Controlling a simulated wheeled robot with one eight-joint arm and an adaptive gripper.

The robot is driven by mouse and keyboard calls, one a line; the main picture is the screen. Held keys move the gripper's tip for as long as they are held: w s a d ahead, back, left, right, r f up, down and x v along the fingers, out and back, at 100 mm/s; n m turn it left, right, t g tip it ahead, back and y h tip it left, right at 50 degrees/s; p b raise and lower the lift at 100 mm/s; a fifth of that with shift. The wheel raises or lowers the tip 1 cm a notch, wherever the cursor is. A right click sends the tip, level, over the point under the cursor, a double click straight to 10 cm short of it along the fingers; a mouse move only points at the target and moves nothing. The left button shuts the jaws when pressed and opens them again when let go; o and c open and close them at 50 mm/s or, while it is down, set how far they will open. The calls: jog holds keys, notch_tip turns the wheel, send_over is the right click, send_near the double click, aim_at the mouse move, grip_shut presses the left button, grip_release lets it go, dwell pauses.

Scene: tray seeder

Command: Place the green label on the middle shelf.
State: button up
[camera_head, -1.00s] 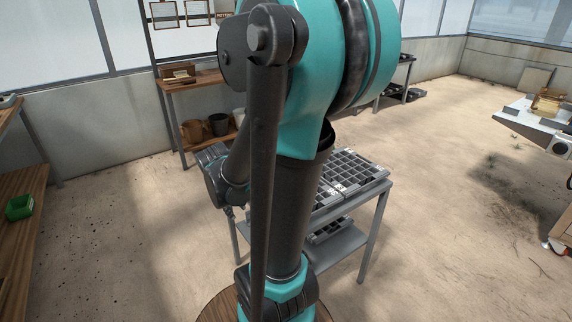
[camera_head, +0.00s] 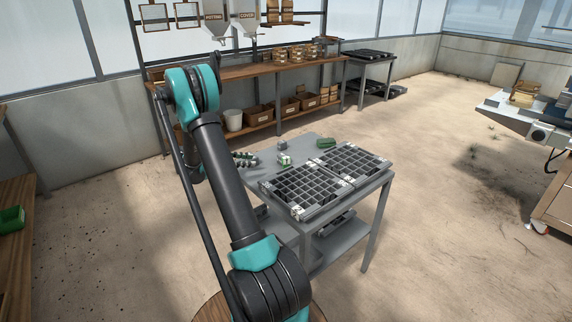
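No piece can be clearly made out as the green label. A small white and green block (camera_head: 284,160) stands on the grey table (camera_head: 311,148), behind the seed trays. My gripper (camera_head: 246,160) appears to be at the table's left edge, left of the white and green block, partly behind my arm. It is too small to tell if its fingers are open or hold anything. A lower shelf (camera_head: 335,247) shows under the tabletop; which shelf is the middle one is unclear.
Two dark celled trays (camera_head: 305,187) (camera_head: 350,160) fill the table's front right. A wooden bench (camera_head: 240,74) with boxes and a white bucket (camera_head: 233,120) runs along the back wall. A green bin (camera_head: 12,218) sits at far left. Open floor lies to the right.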

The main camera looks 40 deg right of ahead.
aim_at(286, 158)
jog(key=w+f, duration=0.1)
jog(key=f+g+h, duration=0.1)
jog(key=w+d+f+n+g+h, duration=0.1)
jog(key=shift+w+d+f, duration=0.1)
jog(key=shift+w+f, duration=0.2)
jog(key=shift+f+g, duration=0.15)
jog(key=shift+g, duration=0.25)
jog(key=shift+d+h, duration=0.3)
jog(key=x, duration=1.6)
jog(key=shift+s+d+f, duration=0.1)
jog(key=shift+s+d, duration=0.15)
jog(key=shift+d, duration=0.1)
jog(key=shift+c, duration=0.2)
grip_shut()
